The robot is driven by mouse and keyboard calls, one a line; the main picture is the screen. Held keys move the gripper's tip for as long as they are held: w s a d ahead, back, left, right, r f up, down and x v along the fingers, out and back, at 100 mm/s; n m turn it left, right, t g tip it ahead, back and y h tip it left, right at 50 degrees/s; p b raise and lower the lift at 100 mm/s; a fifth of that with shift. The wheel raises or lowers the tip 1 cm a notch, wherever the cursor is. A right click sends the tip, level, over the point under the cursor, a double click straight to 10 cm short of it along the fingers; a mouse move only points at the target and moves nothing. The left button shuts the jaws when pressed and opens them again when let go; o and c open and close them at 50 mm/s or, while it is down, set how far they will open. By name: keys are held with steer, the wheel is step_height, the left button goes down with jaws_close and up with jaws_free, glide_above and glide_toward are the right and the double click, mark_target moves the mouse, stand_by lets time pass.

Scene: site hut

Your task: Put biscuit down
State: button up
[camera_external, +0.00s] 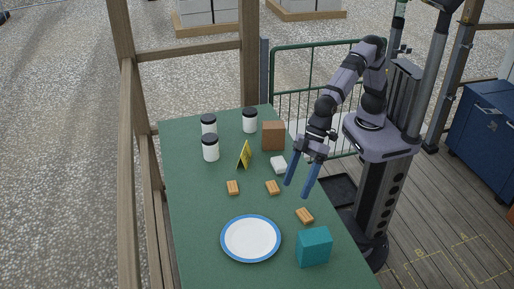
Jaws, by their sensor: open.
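Three small tan biscuits lie flat on the green table: one biscuit (232,188) at the left, a second biscuit (273,188) in the middle, and a third biscuit (305,216) nearer the right edge. A white plate with a blue rim (224,246) lies empty at the front of the table. My gripper (298,194) is open with its blue fingers pointing down, near the table's right edge. It appears above and behind the third biscuit in the picture. I see nothing between the fingers.
A teal box (314,248) stands right of the plate. A brown box (273,136), several white jars with dark lids (210,148), a yellow sign (245,155) and a small white object (278,165) stand farther back. The table's left side (190,215) is clear.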

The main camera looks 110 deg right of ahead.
steer(key=w+a+m+t+y+p, duration=0.1)
steer(key=a+m+t+p, duration=0.3)
steer(key=a, duration=0.5)
steer(key=s+d+r+m+t+h+p, duration=0.1)
steer(key=s+d+t+h+p, duration=0.2)
steer(key=d+h, duration=0.45)
steer(key=s+d+r+m+t+h+p, duration=0.15)
steer(key=s+d+h, duration=0.25)
steer(key=d, duration=0.7)
glide_toward(274, 186)
steer(key=shift+w+f+n+t, duration=0.15)
steer(key=shift+n+t, duration=0.1)
steer(key=shift+n, duration=0.2)
steer(key=shift+p+x, duration=1)
steer(key=shift+x, duration=0.7)
steer(key=shift+p+x, duration=0.65)
steer(key=shift+x, duration=1.35)
steer(key=c, duration=1.2)
steer(key=shift+c, duration=0.2)
